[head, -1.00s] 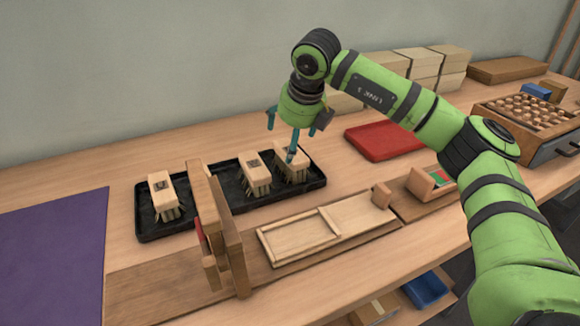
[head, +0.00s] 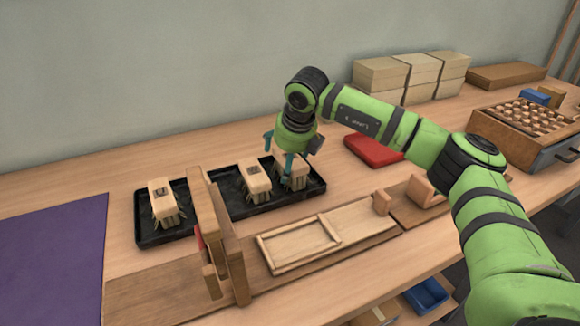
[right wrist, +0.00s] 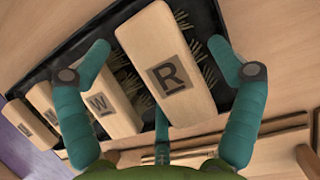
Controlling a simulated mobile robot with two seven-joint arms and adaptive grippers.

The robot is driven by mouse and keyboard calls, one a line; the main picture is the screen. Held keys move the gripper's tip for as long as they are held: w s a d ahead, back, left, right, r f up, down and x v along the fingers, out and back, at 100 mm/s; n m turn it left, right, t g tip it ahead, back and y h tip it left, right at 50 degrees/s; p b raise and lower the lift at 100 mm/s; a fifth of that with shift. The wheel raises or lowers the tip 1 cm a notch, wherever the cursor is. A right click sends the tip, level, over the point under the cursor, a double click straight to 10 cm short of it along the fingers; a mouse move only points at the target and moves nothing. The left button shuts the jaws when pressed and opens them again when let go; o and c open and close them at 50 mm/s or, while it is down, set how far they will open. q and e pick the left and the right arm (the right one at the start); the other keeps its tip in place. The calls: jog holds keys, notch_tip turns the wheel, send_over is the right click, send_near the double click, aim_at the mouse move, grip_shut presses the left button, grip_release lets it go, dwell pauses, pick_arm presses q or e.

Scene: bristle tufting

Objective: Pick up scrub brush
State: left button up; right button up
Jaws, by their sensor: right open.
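A scrub brush with a pale wooden block marked R (right wrist: 165,70) lies between the spread teal fingers of my right gripper (right wrist: 160,62) in the right wrist view. In the head view this brush (head: 296,180) is at the right end of the black tray (head: 318,190), partly hidden by my right gripper (head: 290,162). The gripper is open, just above and around the block, and I cannot tell whether it touches. A brush marked W (right wrist: 96,98) is beside it. The other brushes in the tray include one at the left end (head: 163,202) and a middle one (head: 255,181). My left gripper is not in view.
An upright wooden stand (head: 232,250) is in front of the tray. A wooden frame fixture (head: 300,242) lies to its right. A red tray (head: 370,150), pale stacked blocks (head: 380,75) and a drawer box (head: 525,120) are further right. A purple mat (head: 50,250) lies at the left.

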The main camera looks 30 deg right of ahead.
jog(key=shift+f, duration=0.15)
jog(key=c, duration=1.3)
jog(key=shift+r, duration=0.55)
jog(key=r, duration=0.4)
jog(key=shift+s+d, duration=0.2)
jog(key=shift+d, duration=0.15)
jog(key=s+d+r, duration=0.4)
jog(key=s+d, duration=0.1)
jog(key=s+d+r, duration=0.2)
jog(key=shift+s+d+r, duration=0.25)
jog(key=shift+s+d, duration=0.1)
jog(key=shift+c, duration=0.2)
